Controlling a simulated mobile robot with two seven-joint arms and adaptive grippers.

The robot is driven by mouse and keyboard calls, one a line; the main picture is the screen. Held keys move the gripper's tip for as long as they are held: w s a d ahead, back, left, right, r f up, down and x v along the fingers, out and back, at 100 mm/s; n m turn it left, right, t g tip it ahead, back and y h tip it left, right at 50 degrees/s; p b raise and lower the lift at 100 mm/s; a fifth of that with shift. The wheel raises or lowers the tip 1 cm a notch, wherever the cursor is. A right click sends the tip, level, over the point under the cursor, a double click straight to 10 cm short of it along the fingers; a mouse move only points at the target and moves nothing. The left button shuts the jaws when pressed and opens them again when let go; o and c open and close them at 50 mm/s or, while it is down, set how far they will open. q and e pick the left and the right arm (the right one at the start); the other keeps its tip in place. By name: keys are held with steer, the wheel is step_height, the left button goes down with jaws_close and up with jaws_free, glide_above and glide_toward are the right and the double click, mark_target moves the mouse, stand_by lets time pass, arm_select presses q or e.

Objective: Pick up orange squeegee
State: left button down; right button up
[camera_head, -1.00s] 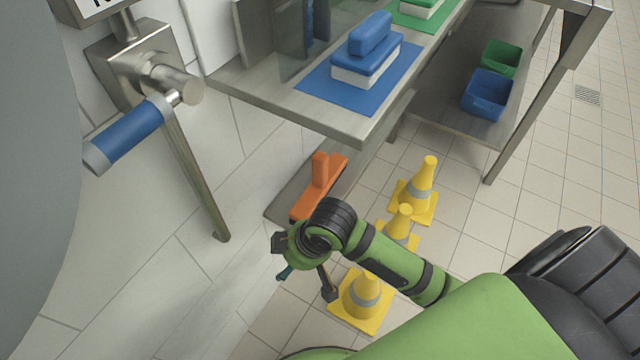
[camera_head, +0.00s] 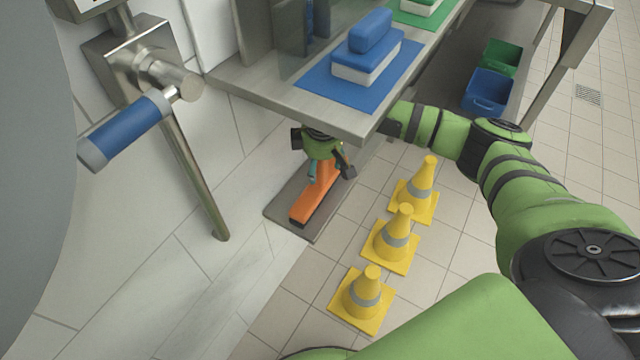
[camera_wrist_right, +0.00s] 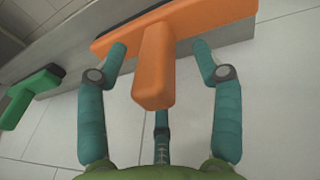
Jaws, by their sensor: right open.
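The orange squeegee (camera_head: 311,199) rests on a low grey shelf under the steel table, by the tiled wall. My right gripper (camera_head: 328,174) is over its handle end, under the table's front corner. In the right wrist view, the squeegee's handle (camera_wrist_right: 153,70) points toward my right gripper (camera_wrist_right: 160,50) and lies between its open teal fingers. One finger is on the left of the handle, one on the right, and a third shows below it. I cannot tell whether any finger touches the squeegee. My left gripper is not in view.
The steel table (camera_head: 240,92) overhangs my right gripper. A green squeegee (camera_wrist_right: 30,95) lies to the left in the wrist view. Yellow cones (camera_head: 390,240) stand on the floor right of the shelf. A wall-mounted valve with a blue handle (camera_head: 125,130) is at left.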

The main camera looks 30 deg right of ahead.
mark_target(319, 172)
steer(key=f, duration=0.2)
steer(key=w+f+b, duration=0.1)
steer(key=f, duration=0.1)
steer(key=shift+d+f, duration=0.15)
steer(key=shift+f, duration=0.2)
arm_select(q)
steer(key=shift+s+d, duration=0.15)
arm_select(e)
jaws_close()
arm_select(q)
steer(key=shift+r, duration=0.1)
arm_select(e)
steer(key=shift+r, duration=0.15)
